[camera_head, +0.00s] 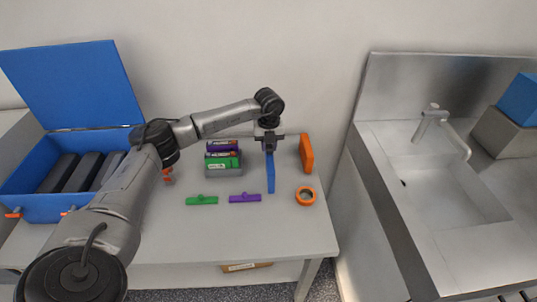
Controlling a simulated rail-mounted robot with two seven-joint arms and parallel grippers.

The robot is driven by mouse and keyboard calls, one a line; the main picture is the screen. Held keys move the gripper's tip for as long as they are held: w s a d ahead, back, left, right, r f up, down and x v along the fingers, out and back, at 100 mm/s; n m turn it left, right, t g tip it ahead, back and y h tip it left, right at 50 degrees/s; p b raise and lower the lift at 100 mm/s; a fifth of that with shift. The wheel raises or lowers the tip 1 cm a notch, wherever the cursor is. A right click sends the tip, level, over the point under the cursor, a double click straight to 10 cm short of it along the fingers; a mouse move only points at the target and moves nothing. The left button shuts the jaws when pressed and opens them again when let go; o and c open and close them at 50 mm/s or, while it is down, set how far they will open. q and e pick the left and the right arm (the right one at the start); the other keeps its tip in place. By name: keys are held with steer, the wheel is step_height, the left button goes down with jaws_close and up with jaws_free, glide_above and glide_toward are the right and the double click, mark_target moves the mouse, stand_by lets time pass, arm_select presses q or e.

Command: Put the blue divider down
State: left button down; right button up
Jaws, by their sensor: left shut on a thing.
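The blue divider (271,178) is a thin, upright blue strip near the right part of the table. My left gripper (269,148) points down and is shut on its upper end. I cannot tell whether the divider's lower end touches the table. My right gripper is not in view.
On the table (245,230) lie a green divider (202,200) and a purple divider (245,198). A grey battery holder (222,170) with batteries stands behind them. An orange ring (306,196) and an orange block (306,153) are to the right. A blue case (75,85) stands open at left.

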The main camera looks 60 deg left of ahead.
arm_select(q)
steer(key=shift+f+b, duration=0.5)
steer(key=shift+f, duration=1.55)
steer(key=c, duration=0.9)
jaws_free()
steer(key=shift+f, duration=0.1)
